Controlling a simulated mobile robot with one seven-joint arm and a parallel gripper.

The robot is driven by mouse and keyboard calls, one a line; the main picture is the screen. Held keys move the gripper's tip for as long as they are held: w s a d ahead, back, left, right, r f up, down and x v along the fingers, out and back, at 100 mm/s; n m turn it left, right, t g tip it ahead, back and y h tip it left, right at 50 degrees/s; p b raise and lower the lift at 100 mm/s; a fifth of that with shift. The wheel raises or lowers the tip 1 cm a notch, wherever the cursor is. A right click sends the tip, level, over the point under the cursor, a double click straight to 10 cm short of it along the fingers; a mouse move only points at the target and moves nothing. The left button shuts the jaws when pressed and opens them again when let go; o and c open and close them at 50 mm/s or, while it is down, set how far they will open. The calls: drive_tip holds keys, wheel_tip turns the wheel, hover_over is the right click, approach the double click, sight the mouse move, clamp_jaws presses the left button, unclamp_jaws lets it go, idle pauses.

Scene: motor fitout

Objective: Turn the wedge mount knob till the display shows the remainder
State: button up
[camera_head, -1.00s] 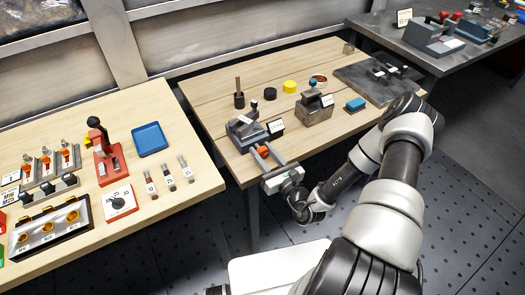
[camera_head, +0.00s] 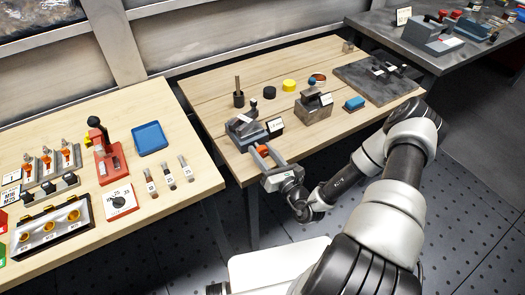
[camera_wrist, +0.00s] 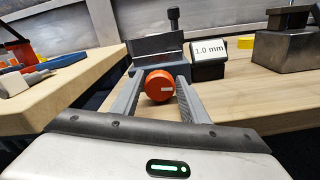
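The wedge mount (camera_head: 243,131) is a grey block near the front left of the middle bench; it also shows in the wrist view (camera_wrist: 157,50). Its round orange knob (camera_wrist: 159,85) has a pale mark and faces me. A small black display (camera_wrist: 208,68) stands right of the mount and reads "1.0 mm". My gripper (camera_wrist: 161,82) is open, with a finger on each side of the knob. Narrow gaps seem to show beside the knob; contact is hard to tell. In the head view my gripper (camera_head: 264,151) is at the bench's front edge.
A left bench holds a blue tray (camera_head: 150,138) and a red fixture (camera_head: 110,163). A gap separates the benches.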

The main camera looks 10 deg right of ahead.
drive_tip(key=shift+r, duration=0.1)
drive_tip(key=v, duration=1.7)
drive_tip(key=shift+s, duration=0.15)
